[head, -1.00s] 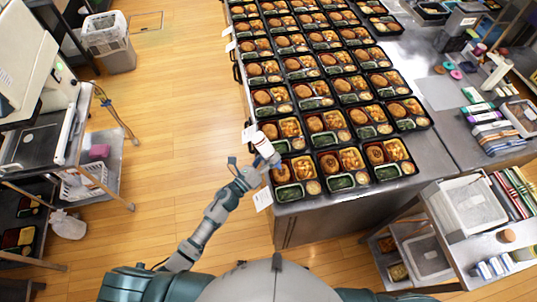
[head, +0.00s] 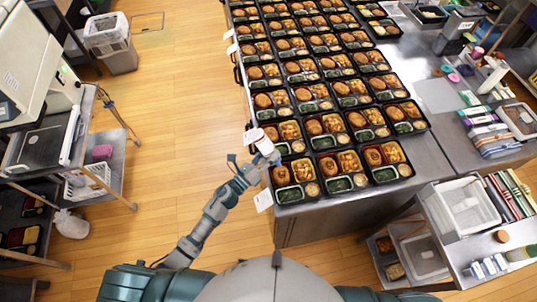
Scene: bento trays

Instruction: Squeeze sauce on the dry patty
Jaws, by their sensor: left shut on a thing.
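My left gripper (head: 268,158) is shut on a white sauce bottle (head: 257,137) with a small reddish mark. It holds the bottle tilted at the left edge of the nearest rows of bento trays. The front row has a left patty (head: 281,177), a middle patty (head: 328,165) and a right patty (head: 374,156), all round and brown with darker marks on top. The second row has plainer-looking patties, such as one (head: 313,127) right of the bottle. Which patty is dry is too small to tell. My right gripper is not in view.
Black bento trays fill the steel table (head: 310,218) in rows to the back. A cart (head: 470,258) with a white bin (head: 466,208) stands at right. A machine on a stand (head: 60,150) is at left. The wooden floor (head: 175,130) between is clear.

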